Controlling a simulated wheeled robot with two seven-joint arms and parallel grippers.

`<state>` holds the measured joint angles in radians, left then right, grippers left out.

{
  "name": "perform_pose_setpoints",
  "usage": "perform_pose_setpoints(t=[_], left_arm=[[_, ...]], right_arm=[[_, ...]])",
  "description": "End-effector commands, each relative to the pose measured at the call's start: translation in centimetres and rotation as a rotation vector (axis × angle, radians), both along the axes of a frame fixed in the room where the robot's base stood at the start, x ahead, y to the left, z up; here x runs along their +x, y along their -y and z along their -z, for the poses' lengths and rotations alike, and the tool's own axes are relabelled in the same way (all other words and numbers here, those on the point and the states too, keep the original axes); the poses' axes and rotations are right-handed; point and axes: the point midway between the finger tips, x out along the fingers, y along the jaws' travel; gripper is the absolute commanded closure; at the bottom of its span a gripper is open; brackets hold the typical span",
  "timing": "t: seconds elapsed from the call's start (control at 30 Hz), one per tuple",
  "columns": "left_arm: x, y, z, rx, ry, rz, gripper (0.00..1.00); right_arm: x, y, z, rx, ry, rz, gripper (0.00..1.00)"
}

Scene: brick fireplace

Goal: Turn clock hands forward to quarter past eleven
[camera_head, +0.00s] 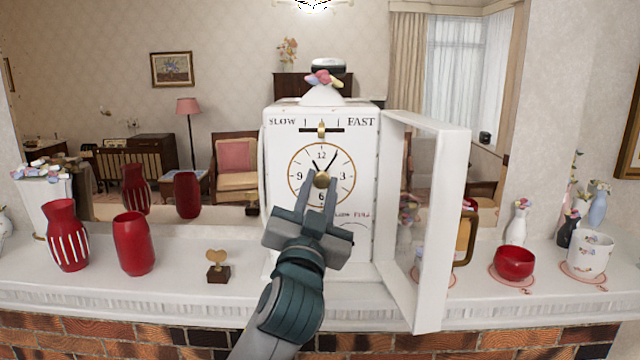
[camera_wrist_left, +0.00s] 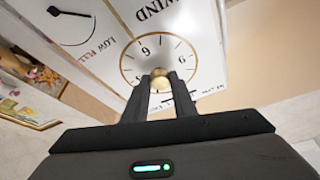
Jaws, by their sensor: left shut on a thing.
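The white clock (camera_head: 277,150) stands on the mantel with its glass door (camera_head: 455,230) swung open to the right. Its dial (camera_head: 345,190) faces me. The long black hand (camera_head: 335,158) points near the 1, and a shorter hand (camera_head: 315,165) appears to point near the 11. My left gripper (camera_head: 319,183) comes up from below, its fingers shut on the gold knob (camera_head: 321,178) at the dial's centre. In the left wrist view the gripper (camera_wrist_left: 160,77) has the knob (camera_wrist_left: 159,85) between its fingertips. The fingers hide part of the lower dial. My right gripper is out of view.
Two red vases (camera_head: 134,245) and a small heart ornament (camera_head: 217,262) stand left of the clock. A red bowl (camera_head: 514,262) and a white pot (camera_head: 588,256) stand right of the open door. The mantel (camera_head: 170,285) is clear along its front; brick lies below.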

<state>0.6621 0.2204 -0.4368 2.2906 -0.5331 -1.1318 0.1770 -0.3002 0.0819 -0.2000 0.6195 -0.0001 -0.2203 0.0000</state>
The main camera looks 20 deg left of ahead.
Motion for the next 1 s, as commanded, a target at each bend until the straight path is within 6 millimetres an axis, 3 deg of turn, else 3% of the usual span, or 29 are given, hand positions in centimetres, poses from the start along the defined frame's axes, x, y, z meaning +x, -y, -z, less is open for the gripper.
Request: perform_pose_setpoints(t=[0.53,1.0], left_arm=[[0.0,-0.3,-0.6,0.335,-0.097,-0.002,0.98],[0.0,-0.3,-0.3,0.423,-0.12,-0.002,0.98]], right_arm=[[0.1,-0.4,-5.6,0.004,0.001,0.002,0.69],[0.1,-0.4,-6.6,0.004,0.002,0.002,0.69]])
